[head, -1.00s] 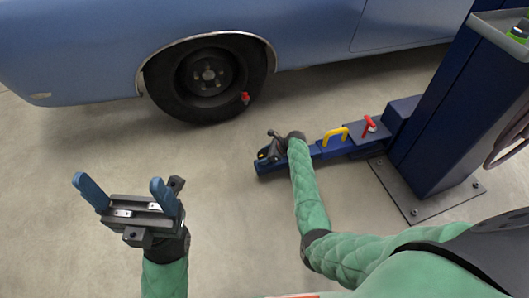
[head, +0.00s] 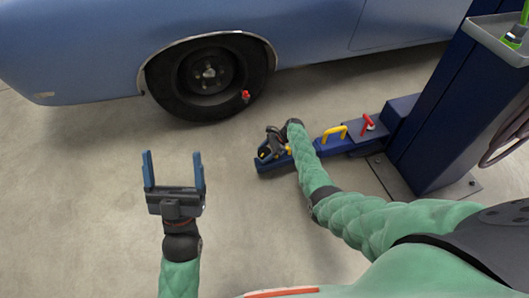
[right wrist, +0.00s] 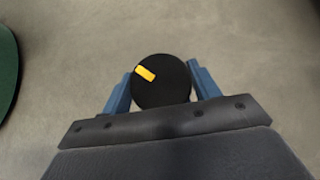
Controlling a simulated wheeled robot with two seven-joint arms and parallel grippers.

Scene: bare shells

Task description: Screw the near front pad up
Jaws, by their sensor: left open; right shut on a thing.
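The pad is a round black disc with a yellow mark (right wrist: 165,85), seen from above in the right wrist view. My right gripper (right wrist: 160,92) has its two blue fingers on opposite sides of the pad and is shut on it. In the head view my right gripper (head: 270,147) is at the outer end of the blue lift arm (head: 275,165), and the pad is mostly hidden there by the gripper. My left gripper (head: 173,175) is open and empty over bare floor, its blue fingers pointing toward the car.
A blue car (head: 110,45) stands behind, its front wheel (head: 208,75) carrying a red piece (head: 246,95). The lift arm has a yellow handle (head: 335,133) and a red lever (head: 369,122). A blue lift post (head: 440,110) with a tray (head: 500,35) stands right. Floor at left is clear.

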